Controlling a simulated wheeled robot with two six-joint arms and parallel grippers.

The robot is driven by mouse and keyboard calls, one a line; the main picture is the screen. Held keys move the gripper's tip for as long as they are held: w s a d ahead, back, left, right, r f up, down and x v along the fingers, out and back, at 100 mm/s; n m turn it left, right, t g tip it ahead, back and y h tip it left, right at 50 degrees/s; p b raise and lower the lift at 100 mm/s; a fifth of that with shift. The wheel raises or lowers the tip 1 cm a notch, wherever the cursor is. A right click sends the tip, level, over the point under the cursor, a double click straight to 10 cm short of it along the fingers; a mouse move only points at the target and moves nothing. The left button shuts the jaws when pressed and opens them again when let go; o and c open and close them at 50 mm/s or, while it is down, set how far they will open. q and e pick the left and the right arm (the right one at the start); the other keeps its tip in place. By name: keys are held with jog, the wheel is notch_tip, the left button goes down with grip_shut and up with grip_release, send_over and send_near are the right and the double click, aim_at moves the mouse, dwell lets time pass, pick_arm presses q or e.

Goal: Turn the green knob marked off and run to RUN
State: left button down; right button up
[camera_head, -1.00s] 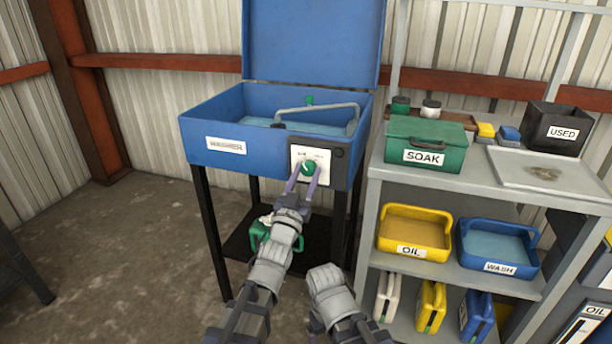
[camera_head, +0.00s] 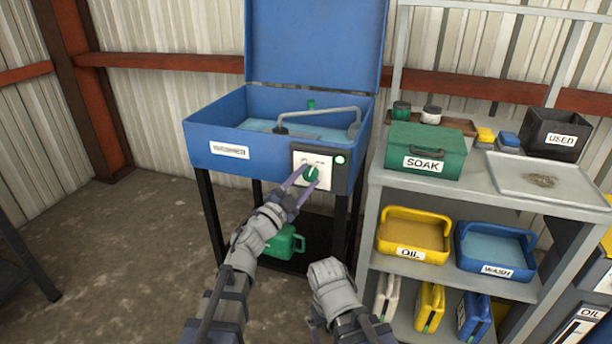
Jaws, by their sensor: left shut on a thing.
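The green knob (camera_head: 311,174) sits on a white plate (camera_head: 302,162) on the front of the blue washer. The plate's small markings are too blurred to read. The purple fingers of my left gripper (camera_head: 306,182) are shut on the knob from the front and partly hide it, with the wrist tilted to the right. A round light (camera_head: 340,159) right of the plate glows pale green. My right arm (camera_head: 333,285) is low at the bottom middle, apart from the washer, and its fingers cannot be made out.
The washer (camera_head: 205,135) stands on black legs with its lid up and a bent pipe (camera_head: 310,118) inside. A green can (camera_head: 285,243) is on the shelf below. A grey rack (camera_head: 390,180) with the SOAK box (camera_head: 425,150) stands close on the right. Open floor lies left.

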pick_arm(q)
jog(key=shift+r+m+g+p, duration=0.15)
jog(key=shift+m+g+p, duration=0.65)
jog(key=shift+m, duration=1.1)
jog(key=shift+c, duration=1.7)
grip_release()
jog(key=v, duration=0.7)
jog(key=shift+s+a+b, duration=0.3)
jog(key=shift+b, duration=0.05)
